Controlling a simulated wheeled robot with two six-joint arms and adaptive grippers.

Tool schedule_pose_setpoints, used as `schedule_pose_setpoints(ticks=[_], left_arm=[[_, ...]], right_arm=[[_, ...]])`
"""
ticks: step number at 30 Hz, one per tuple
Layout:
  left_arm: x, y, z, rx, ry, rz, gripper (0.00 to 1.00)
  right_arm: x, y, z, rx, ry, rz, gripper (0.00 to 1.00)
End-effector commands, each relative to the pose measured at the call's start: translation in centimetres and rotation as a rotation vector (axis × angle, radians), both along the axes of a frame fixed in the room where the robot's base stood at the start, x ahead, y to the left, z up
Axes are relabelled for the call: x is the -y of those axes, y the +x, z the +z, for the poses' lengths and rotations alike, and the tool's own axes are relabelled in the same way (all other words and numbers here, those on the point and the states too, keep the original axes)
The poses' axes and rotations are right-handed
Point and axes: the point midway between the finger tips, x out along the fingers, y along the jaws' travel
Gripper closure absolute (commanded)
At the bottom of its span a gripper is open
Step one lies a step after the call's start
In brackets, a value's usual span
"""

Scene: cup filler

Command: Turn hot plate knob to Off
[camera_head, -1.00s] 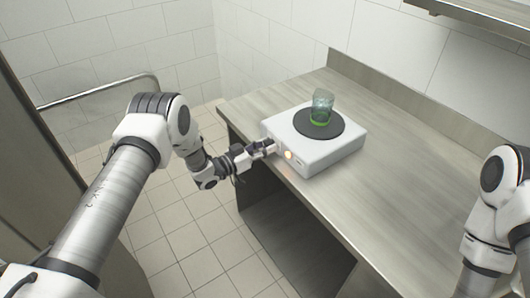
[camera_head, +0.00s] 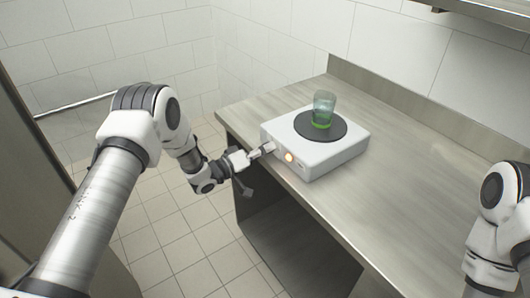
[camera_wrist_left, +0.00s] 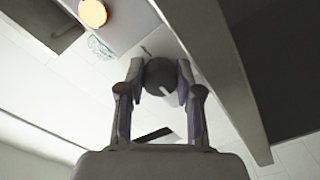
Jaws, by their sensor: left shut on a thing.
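The white hot plate (camera_head: 338,152) sits on the steel counter with a dark round burner (camera_head: 336,128) on top. A greenish glass (camera_head: 323,108) stands on the burner. An orange light glows (camera_head: 289,156) on its front face and also shows in the left wrist view (camera_wrist_left: 92,13). My left gripper (camera_head: 264,151) is at the front face, left of the light. In the left wrist view, my left gripper's fingers (camera_wrist_left: 160,82) are shut on the dark round knob (camera_wrist_left: 160,74), which has a pale pointer mark. My right gripper is out of view.
The steel counter (camera_head: 400,200) is clear to the right of and in front of the hot plate. A tiled wall rises behind it. A shelf edge (camera_head: 470,15) hangs at the top right. Open space lies under the counter.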

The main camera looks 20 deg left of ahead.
Motion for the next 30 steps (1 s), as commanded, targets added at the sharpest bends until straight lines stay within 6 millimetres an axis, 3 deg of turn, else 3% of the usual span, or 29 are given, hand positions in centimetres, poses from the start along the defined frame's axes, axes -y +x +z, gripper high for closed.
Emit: schedule_pose_setpoints(ticks=[15, 16, 18, 30], left_arm=[[-0.1, 0.2, 0.3, -0.010, -0.023, 0.004, 1.00], [-0.1, 0.2, 0.3, -0.010, -0.023, 0.004, 0.62], [-0.1, 0.2, 0.3, -0.009, -0.022, 0.004, 0.40], [-0.9, -0.9, 0.0, -0.018, -0.020, 0.004, 0.40]], right_arm=[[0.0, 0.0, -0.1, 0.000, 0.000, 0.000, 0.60], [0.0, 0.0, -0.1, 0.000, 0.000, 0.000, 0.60], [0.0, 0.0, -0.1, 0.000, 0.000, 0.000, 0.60], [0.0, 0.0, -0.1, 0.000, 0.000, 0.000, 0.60]])
